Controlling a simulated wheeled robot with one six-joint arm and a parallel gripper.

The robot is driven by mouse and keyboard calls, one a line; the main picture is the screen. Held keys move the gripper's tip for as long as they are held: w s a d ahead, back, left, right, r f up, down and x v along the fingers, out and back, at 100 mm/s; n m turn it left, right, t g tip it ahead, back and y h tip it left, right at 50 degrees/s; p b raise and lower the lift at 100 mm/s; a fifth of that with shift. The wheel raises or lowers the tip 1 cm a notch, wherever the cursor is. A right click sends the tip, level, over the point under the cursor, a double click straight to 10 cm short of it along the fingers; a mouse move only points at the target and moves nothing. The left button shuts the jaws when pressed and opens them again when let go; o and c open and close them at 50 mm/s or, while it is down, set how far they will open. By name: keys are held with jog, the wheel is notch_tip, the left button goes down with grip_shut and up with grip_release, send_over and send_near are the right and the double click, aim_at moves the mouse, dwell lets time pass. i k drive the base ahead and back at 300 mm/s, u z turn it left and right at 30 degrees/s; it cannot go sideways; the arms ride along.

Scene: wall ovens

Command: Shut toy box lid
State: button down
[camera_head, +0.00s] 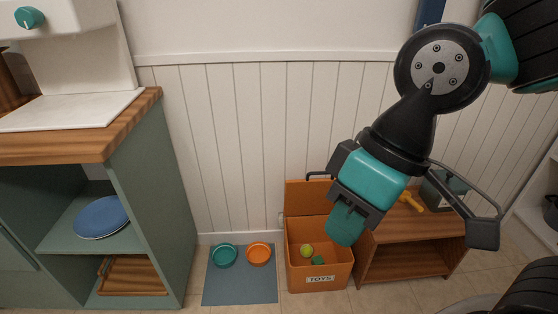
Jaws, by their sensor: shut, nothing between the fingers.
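The orange toy box (320,285), labelled "TOYS", stands on the floor against the white panelled wall. Its lid (303,198) is open and stands upright at the back, partly hidden behind my arm. Inside the box are a yellow-green ball (306,251) and a dark green toy (318,261). My gripper (345,226) is shut and empty. It points downward and, in the picture, overlaps the right part of the box and lid. How far it is from them in depth I cannot tell.
A low wooden bench (405,262) stands right of the box, with a yellow object (411,202) on top. Left is a blue-grey mat (238,287) with a teal bowl (223,256) and an orange bowl (258,254). A green cabinet (155,215) stands farther left.

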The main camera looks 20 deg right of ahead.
aim_at(307, 196)
jog(key=i, duration=0.9)
jog(key=z, duration=0.4)
